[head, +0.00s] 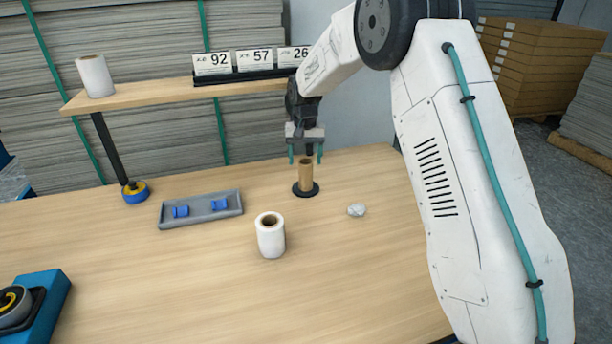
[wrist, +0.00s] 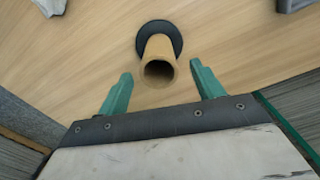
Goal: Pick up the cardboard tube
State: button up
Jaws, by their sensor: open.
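The cardboard tube (head: 305,176) is brown and hollow. It stands upright on a round black base (head: 313,190) on the wooden table. My gripper (head: 306,156) is open and empty above the tube, with its green fingers pointing down. In the wrist view, the tube (wrist: 158,60) shows its open top end, and its black base (wrist: 174,36) lies beyond it. The gripper's fingertips (wrist: 161,77) are on either side of the tube's top end, with gaps between. I cannot tell exactly how high the fingertips are above the rim.
A white roll (head: 271,238) stands in front of the tube. A crumpled white lump (head: 357,210) lies to its right. A grey tray (head: 190,221) with blue pieces is left. A shelf (head: 150,97) holds another white roll (head: 95,77) and number cards (head: 254,60). A blue dispenser (head: 48,300) is front left.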

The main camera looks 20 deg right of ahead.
aim_at(305, 174)
notch_tip(305, 174, down, 7)
jog(key=shift+s+r, duration=0.1)
jog(key=shift+r, duration=0.05)
jog(key=c, duration=1.1)
jog(key=shift+o, duration=0.2)
jog(key=shift+r, duration=0.1)
